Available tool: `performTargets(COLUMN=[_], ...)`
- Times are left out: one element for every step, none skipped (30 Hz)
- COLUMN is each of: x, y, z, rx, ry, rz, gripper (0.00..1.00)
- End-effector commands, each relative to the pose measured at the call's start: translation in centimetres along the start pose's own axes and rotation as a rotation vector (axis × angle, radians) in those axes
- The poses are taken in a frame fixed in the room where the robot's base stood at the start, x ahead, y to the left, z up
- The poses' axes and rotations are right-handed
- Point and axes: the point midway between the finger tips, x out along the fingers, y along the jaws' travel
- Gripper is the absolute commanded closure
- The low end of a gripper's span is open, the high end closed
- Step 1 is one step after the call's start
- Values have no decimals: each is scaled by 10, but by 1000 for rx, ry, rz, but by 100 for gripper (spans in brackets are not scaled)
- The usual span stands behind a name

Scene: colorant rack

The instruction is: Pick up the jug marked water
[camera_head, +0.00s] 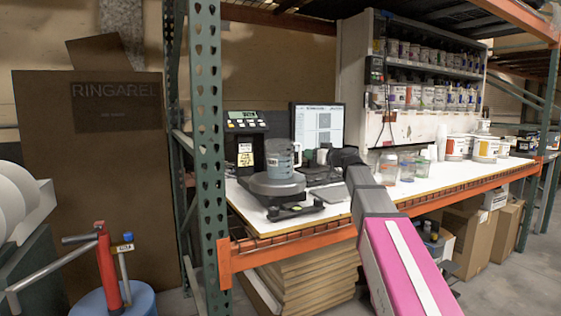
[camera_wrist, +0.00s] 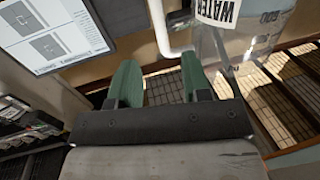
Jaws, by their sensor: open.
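The clear grey jug (camera_head: 281,160) stands upright on a round dark scale (camera_head: 262,188) on the bench, its pale handle (camera_head: 298,156) facing right. In the wrist view, the jug (camera_wrist: 268,42) is at the upper right with a white label reading WATER (camera_wrist: 220,10). Its white handle (camera_wrist: 163,28) curves down just beyond my fingertips. My gripper (camera_wrist: 160,73) is open, with two green fingers apart and nothing between them. In the head view, my gripper (camera_head: 334,157) is right of the jug, with a gap between.
A monitor (camera_head: 318,128) stands behind the jug, and a control unit (camera_head: 245,135) is to its left. Clear containers (camera_head: 388,168) and paint tubs (camera_head: 457,147) stand farther right on the bench (camera_head: 424,180). A green rack post (camera_head: 207,150) rises at the left front.

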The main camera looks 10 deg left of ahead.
Motion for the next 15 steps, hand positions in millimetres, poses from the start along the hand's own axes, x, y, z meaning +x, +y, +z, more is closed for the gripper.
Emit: performTargets(x=[10, 14, 18, 21, 22, 24, 25, 27, 29, 32, 35, 40, 45, 49, 56], y=[2, 2, 2, 1, 1, 0, 0, 0, 0, 0, 0, 0, 0, -1, -1], z=[-1, 0, 0, 0, 0, 0, 0, 1, 1, 1, 2, 2, 3, 3, 4], rx=[0, 0, 0, 0, 0, 0, 0, 0, 0, 0, 0, 0, 0, 0, 0], ry=[0, 0, -1, -1, -1, -1, -1, -1, -1, -1, -1, -1, -1, -2, -2], rz=[0, 0, 0, -1, -1, 0, 0, 0, 0, 0, 0, 0, 0, 0, -1], gripper=[56, 56, 56, 56, 56, 56, 56, 56, 56, 56, 56, 56, 56, 56, 56])
